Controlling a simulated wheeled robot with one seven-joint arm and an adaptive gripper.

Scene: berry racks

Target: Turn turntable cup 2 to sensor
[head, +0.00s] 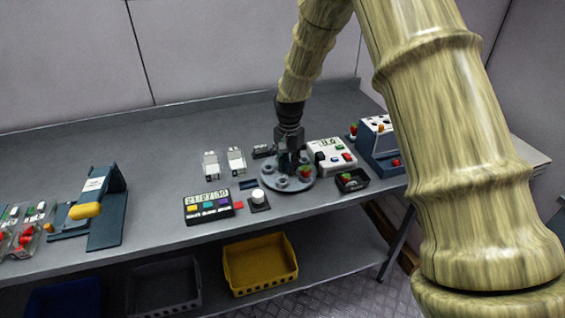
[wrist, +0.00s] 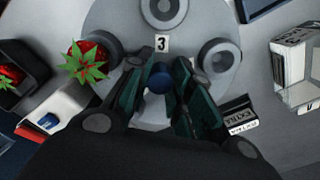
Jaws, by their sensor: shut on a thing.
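The grey turntable (head: 268,188) is a round disc with several ring-shaped cups, under my gripper (head: 289,158). In the wrist view the turntable (wrist: 130,22) has a label "3" (wrist: 162,43) beside the top cup (wrist: 163,8). A strawberry with green leaves (wrist: 88,62) sits at its left cup; the right cup (wrist: 218,55) looks empty. My gripper (wrist: 160,92) has its dark green fingers closed around a blue round knob (wrist: 160,82) near the disc's middle. The lower part of the disc and any label 2 are hidden by my gripper. I cannot tell which part is the sensor.
A white box with a display and buttons (head: 340,148) stands just right of the turntable. A dark tray with a strawberry (head: 352,181) is at the right front. A display panel (head: 208,208) and a white knob (head: 258,195) are in front left.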

